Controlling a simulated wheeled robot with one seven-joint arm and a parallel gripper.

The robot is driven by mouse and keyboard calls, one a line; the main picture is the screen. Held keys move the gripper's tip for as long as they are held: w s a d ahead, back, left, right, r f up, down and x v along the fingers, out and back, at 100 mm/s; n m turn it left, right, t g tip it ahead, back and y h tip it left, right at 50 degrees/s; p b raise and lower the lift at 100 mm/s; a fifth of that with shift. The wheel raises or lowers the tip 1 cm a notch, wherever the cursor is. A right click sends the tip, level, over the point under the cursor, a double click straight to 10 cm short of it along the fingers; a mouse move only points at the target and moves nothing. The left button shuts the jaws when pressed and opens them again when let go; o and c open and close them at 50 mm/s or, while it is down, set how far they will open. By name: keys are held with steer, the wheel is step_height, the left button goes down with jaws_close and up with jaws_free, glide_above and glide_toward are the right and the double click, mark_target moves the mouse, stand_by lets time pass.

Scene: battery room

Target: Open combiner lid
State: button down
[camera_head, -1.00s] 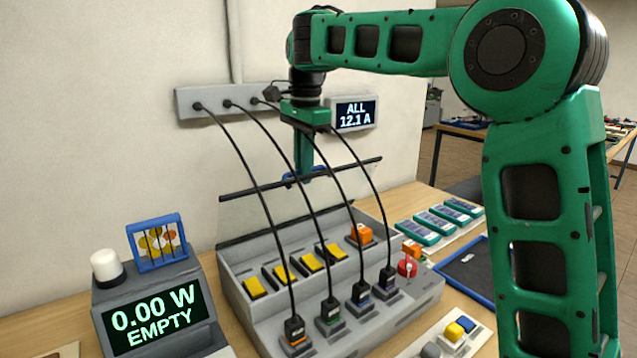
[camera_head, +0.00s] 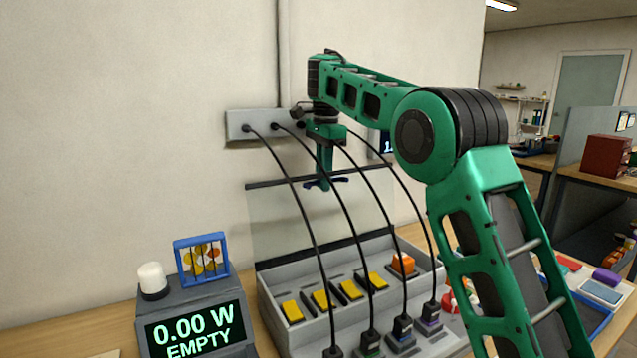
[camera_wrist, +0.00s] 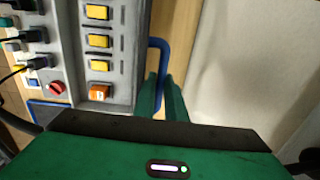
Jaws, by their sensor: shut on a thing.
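The combiner (camera_head: 300,333) is a grey box with yellow switches and an orange block inside. Its clear lid (camera_head: 285,225) stands raised along the box's back edge, with a dark bar across its top. My gripper (camera_head: 324,183) is at the middle of that bar, shut on the lid's blue handle (camera_head: 341,182). In the wrist view the handle (camera_wrist: 160,42) is a blue loop, and my green fingers (camera_wrist: 161,95) close around one side of it. The fingers hide part of the handle.
Black cables run from the wall box (camera_head: 238,126) past the lid to plugs on the combiner's front. A blue tray (camera_head: 592,310) lies at right.

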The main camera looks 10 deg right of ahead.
steer(key=shift+w+a+r, duration=0.2)
steer(key=shift+w+r, duration=0.1)
steer(key=shift+r, duration=0.05)
steer(key=c, duration=1.8)
jaws_free()
steer(key=shift+f, duration=0.25)
step_height(320, 180, up, 8)
steer(key=shift+s+d, duration=0.1)
steer(key=shift+s, duration=0.05)
steer(key=shift+r, duration=1.5)
